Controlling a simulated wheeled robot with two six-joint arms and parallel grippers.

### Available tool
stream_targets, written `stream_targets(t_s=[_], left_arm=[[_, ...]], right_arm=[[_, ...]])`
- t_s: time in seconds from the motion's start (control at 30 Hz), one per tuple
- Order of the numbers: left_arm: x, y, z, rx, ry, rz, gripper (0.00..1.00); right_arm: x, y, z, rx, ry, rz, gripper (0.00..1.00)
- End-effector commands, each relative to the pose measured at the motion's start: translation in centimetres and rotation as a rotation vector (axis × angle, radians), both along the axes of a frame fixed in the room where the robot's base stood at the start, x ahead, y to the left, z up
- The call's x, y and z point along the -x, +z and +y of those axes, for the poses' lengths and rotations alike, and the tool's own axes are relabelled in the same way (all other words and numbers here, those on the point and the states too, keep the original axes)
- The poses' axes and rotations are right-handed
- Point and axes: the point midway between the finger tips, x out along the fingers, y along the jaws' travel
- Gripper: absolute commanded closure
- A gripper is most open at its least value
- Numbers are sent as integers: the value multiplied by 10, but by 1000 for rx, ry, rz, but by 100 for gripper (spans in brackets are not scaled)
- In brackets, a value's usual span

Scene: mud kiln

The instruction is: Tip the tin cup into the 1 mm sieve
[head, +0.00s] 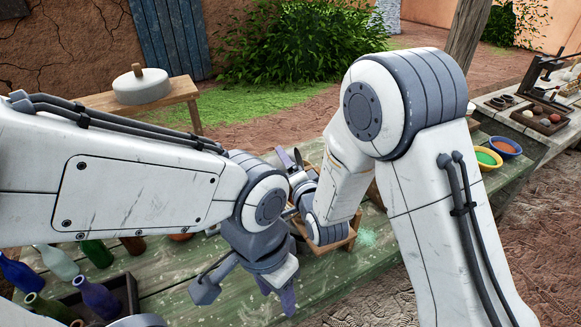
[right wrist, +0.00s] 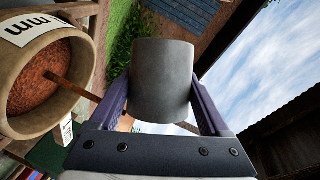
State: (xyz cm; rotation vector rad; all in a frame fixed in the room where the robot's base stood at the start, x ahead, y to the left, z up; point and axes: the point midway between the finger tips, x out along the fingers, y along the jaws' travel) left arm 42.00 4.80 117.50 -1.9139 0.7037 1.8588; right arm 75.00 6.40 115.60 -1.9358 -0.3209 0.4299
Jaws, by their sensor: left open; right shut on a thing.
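In the right wrist view, the grey tin cup (right wrist: 163,80) is held between the purple fingers of my right gripper (right wrist: 160,92), which is shut on it. The cup is tipped over. A thin reddish-brown stream (right wrist: 80,88) runs from the cup's side into a round tan sieve (right wrist: 22,123) with reddish grains (right wrist: 40,78) inside. Its label ends in "mm"; the number is cut off. In the head view, my right gripper (head: 297,165) is mostly hidden by my arms, and I cannot make out cup or sieve. My left gripper (head: 245,290) is open and empty above the table.
A wooden frame (head: 345,240) stands on the green plank table (head: 180,275) behind my right arm. Several bottles (head: 95,250) and a dark crate (head: 125,290) are at the lower left. Bowls (head: 487,157) stand at the right. Pale green powder (head: 368,237) lies beside the frame.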

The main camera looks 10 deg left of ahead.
Motion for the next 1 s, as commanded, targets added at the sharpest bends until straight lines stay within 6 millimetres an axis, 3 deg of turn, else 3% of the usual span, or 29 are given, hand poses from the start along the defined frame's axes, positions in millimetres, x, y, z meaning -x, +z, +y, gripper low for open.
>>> stream_targets(t_s=[1.0], left_arm=[[0,-38,0,0,-2,0,50]], right_arm=[[0,-6,-4,-164,0,9,69]])
